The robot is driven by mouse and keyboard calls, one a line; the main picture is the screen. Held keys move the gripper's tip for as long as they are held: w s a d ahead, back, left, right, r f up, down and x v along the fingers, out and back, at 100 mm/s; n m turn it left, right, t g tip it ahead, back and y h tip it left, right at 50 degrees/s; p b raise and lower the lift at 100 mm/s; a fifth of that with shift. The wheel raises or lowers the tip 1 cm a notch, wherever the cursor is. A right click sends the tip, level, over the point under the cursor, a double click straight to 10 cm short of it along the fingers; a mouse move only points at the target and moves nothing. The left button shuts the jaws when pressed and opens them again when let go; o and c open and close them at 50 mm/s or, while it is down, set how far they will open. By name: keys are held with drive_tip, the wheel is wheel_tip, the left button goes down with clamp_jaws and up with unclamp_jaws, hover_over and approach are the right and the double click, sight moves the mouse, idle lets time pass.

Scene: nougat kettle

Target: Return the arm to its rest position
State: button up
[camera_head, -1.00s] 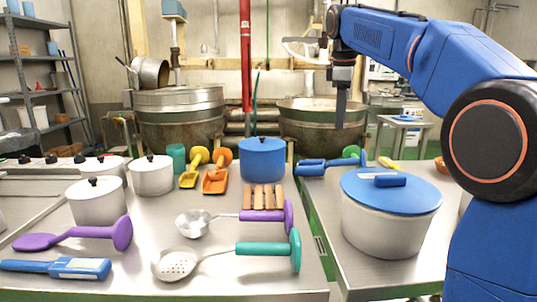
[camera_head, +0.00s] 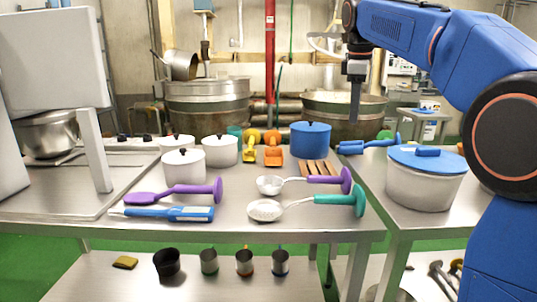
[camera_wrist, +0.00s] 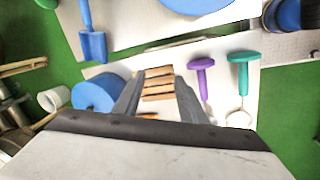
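My gripper (camera_head: 356,92) hangs pointing down from my blue arm, in the air in front of the large kettle at the back right. In the wrist view its two grey fingers (camera_wrist: 158,90) stand apart with nothing held between them. A wooden slatted trivet (camera_wrist: 158,82) shows below, past the gap between the fingers. My arm is bent, with its upper links raised at the right of the head view.
The steel table holds white pots (camera_head: 184,166), a blue pot (camera_head: 310,140), ladles and a blue thermometer-like tool (camera_head: 170,213). A white pot with blue lid (camera_head: 424,185) stands on the right table. A grey-white machine (camera_head: 52,60) stands left. Green floor shows below.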

drive_tip(key=s+d+f+m+t, duration=0.1)
drive_tip(key=s+d+f+m, duration=0.15)
drive_tip(key=s+f, duration=0.55)
drive_tip(key=s+d+f+m, duration=0.1)
drive_tip(key=s+f+m, duration=0.3)
drive_tip(key=s, duration=0.8)
drive_tip(key=s+f+m+t+y, duration=0.1)
drive_tip(key=s+f+m, duration=0.6)
drive_tip(key=s+f, duration=1.1)
wheel_tip(320, 180, down, 4)
drive_tip(key=shift+s+d+r+t, duration=0.2)
drive_tip(key=shift+d+t, duration=0.1)
drive_tip(key=shift+d, duration=0.15)
